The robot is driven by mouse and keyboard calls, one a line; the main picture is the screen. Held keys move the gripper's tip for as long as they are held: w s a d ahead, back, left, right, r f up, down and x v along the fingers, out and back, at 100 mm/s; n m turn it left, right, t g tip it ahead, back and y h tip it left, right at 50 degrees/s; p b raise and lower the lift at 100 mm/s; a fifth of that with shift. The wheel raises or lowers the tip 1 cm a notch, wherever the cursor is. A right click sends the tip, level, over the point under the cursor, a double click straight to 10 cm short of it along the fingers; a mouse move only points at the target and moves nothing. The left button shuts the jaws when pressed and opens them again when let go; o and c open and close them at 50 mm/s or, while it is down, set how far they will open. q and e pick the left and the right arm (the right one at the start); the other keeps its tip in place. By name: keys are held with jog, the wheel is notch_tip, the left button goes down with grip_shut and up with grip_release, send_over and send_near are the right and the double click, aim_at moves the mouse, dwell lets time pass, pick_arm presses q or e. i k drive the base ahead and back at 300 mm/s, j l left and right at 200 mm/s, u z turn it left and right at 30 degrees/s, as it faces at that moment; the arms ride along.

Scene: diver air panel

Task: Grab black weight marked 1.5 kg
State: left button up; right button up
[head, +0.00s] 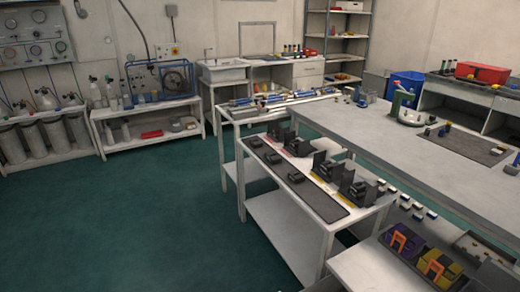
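Several small black blocks, possibly the weights, lie on a dark mat (322,205) on the white side table in the middle: a far one (255,141), a middle one (273,158) and a near one (295,177). Behind them stands a row of black upright pieces, the nearest being a larger one (360,188). No marking can be read at this size, so I cannot tell which is 1.5 kg. Neither of my grippers is in view.
A long grey workbench (390,140) adjoins the side table on the right. A low rack (150,150) stands at the back left. The green floor (130,220) at left is clear.

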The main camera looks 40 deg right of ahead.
aim_at(271, 156)
jog(key=i+z, duration=0.2)
jog(key=i, duration=0.3)
jog(key=i+z, duration=0.2)
jog(key=i, duration=0.3)
jog(key=i+j+z, duration=0.2)
jog(key=i, duration=0.25)
jog(key=i+j+z, duration=0.2)
jog(key=i, duration=0.3)
jog(key=l, duration=0.1)
